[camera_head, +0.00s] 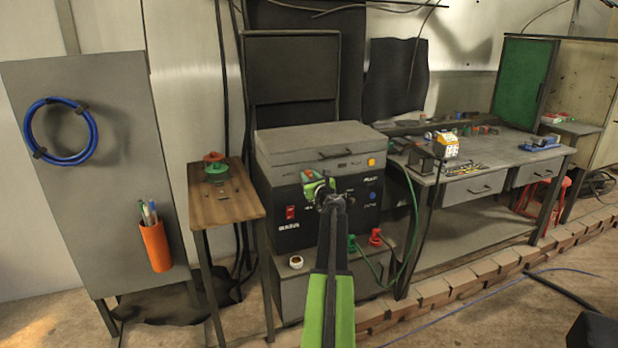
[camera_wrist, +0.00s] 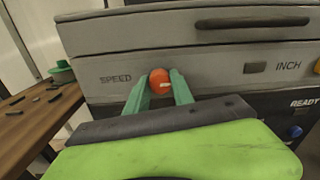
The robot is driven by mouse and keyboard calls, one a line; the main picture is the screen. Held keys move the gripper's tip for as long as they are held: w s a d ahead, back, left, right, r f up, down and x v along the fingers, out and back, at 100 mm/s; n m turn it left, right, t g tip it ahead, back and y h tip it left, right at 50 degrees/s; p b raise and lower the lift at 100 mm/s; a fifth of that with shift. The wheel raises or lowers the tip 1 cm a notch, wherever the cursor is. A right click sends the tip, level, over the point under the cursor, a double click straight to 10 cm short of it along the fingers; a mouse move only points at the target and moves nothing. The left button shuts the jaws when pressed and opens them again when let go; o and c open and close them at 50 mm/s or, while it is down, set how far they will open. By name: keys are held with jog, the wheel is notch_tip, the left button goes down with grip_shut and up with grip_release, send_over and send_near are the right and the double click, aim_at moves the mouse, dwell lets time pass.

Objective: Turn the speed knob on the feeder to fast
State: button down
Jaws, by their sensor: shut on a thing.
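The feeder is a grey box (camera_head: 300,143) on top of a black-fronted machine. In the wrist view its grey front (camera_wrist: 225,75) fills the upper part, with the word SPEED left of a round orange-red knob (camera_wrist: 160,76). A small pale mark shows low on the knob; the setting it points to cannot be read. My gripper (camera_wrist: 161,90) has its green fingers on either side of the knob, shut on it.
An INCH button (camera_wrist: 255,68) and a dark handle (camera_wrist: 252,22) are on the feeder. The machine below has a red switch (camera_head: 290,212) and a blue button (camera_head: 372,195). A wooden side table (camera_head: 228,208) stands left, a workbench (camera_head: 490,178) right.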

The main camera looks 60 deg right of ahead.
jog(key=shift+w, duration=0.1)
dwell(0.3)
jog(key=c, duration=1.1)
grip_release()
jog(key=v, duration=1.7)
jog(key=shift+s+a, duration=0.2)
jog(key=shift+s, duration=0.05)
jog(key=shift+f, duration=0.1)
